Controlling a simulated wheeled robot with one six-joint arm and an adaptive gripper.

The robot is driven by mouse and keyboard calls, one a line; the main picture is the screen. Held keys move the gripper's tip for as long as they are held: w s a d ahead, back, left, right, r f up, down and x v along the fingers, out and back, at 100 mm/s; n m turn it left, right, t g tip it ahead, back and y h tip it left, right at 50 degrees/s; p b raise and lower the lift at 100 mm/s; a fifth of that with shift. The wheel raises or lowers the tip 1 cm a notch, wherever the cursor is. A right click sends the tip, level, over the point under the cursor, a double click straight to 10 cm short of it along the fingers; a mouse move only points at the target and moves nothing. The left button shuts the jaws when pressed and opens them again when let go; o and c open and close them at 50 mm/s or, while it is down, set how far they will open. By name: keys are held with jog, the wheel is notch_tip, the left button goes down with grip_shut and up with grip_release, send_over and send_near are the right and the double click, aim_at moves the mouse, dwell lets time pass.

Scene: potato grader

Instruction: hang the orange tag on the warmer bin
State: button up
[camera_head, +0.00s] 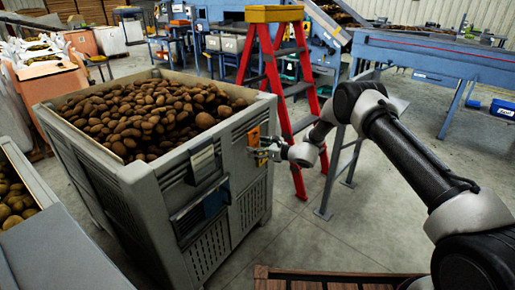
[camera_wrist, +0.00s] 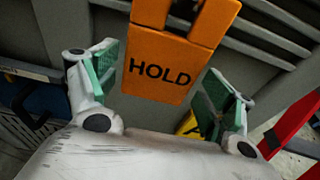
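The orange tag (camera_wrist: 165,66), printed HOLD, is against the grey ribbed wall of a bin in the wrist view; its top runs out of frame. In the head view the tag (camera_head: 254,135) shows small on the right-hand side of a grey bin (camera_head: 165,185) heaped with brown potatoes. My gripper (camera_wrist: 162,85) is open, its green-padded fingers on either side of the tag with gaps showing. In the head view my gripper (camera_head: 266,152) is beside that bin wall. How the tag is attached is not clear. No view shows which bin is warmer.
A red stepladder (camera_head: 297,95) stands just behind my gripper. A blue-framed machine (camera_head: 430,60) is at the right back. Another potato bin (camera_head: 40,235) is at the lower left. A yellow piece (camera_wrist: 188,124) shows by the right finger. Floor is clear in front of the bin.

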jog(key=shift+d, duration=0.1)
dwell(0.3)
jog(key=v, duration=1.1)
jog(key=s+d+f+n+g, duration=0.1)
jog(key=s+f+n+g, duration=0.35)
jog(key=s, duration=0.45)
jog(key=s+d+r+n+g+h, duration=0.1)
jog(key=s+d+r+n+g, duration=0.15)
jog(key=s, duration=0.25)
jog(key=s+d+r+n+g+h, duration=0.1)
jog(key=s+d+n+g, duration=0.15)
jog(key=s, duration=0.35)
jog(key=shift+s+d+r+n+t+h, duration=1)
jog(key=shift+s+d+r+n+h, duration=1.2)
jog(key=shift+s+d+r, duration=3.1)
jog(key=shift+s+d+r+n+t+h, duration=1.3)
jog(key=shift+s+d+r+n, duration=2.1)
jog(key=shift+r, duration=3.1)
jog(key=shift+s+d+r+n+t+h, duration=0.65)
jog(key=shift+s+d+r+n+h, duration=1.35)
jog(key=shift+s+d+r, duration=3.4)
jog(key=shift+w+d+r+m+h, duration=0.2)
jog(key=shift+w+r+m+h, duration=0.15)
jog(key=shift+r, duration=0.15)
